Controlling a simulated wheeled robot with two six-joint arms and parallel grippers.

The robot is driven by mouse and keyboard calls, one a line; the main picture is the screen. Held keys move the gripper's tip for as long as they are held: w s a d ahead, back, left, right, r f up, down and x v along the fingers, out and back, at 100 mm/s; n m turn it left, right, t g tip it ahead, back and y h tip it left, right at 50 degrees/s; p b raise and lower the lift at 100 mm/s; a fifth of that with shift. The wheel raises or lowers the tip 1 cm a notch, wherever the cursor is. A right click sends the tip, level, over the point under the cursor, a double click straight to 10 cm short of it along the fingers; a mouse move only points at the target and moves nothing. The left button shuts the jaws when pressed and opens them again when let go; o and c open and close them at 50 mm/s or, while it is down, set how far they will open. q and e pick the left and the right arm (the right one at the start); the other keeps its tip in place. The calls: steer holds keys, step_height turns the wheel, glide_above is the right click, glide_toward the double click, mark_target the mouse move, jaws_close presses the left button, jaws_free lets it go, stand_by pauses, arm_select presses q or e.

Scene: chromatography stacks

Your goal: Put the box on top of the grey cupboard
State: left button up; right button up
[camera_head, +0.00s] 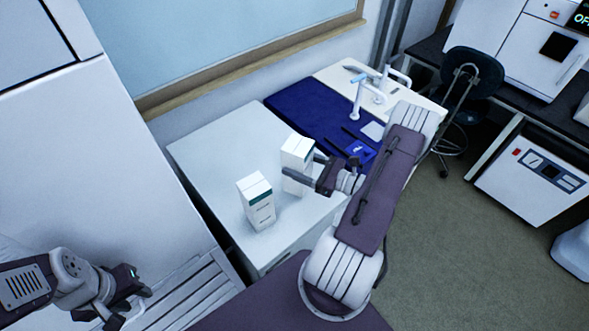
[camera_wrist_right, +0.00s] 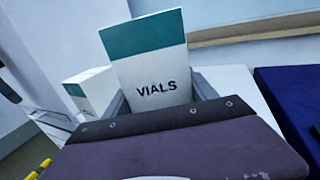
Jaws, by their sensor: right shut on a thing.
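My right gripper (camera_head: 305,168) is shut on a white box with a green band (camera_head: 297,151). In the right wrist view this box, marked VIALS (camera_wrist_right: 158,72), stands upright between the two fingers. It is over the pale grey cupboard top (camera_head: 215,150); I cannot tell whether its base touches the surface. A second, similar box (camera_head: 257,203) stands upright on the cupboard just left of the held one, and it also shows in the right wrist view (camera_wrist_right: 95,90). My left gripper (camera_head: 130,304) is at the lower left, away from the boxes, empty with its fingers apart.
A dark blue mat (camera_head: 290,101) with small items lies behind the boxes, beside a white bench (camera_head: 330,78) with lab gear. A wall with a wood-framed panel runs along the back. The cupboard's left part is clear. A dark chair (camera_head: 474,72) stands at the right.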

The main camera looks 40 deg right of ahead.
steer(key=f, duration=0.1)
steer(key=w+f, duration=0.1)
steer(key=f, duration=0.2)
steer(key=shift+w+f+p, duration=0.15)
steer(key=shift+w+p, duration=0.15)
steer(key=shift+w, duration=0.1)
steer(key=shift+d+f, duration=0.1)
steer(key=shift+f, duration=0.3)
steer(key=shift+f, duration=0.15)
steer(key=o, duration=1.6)
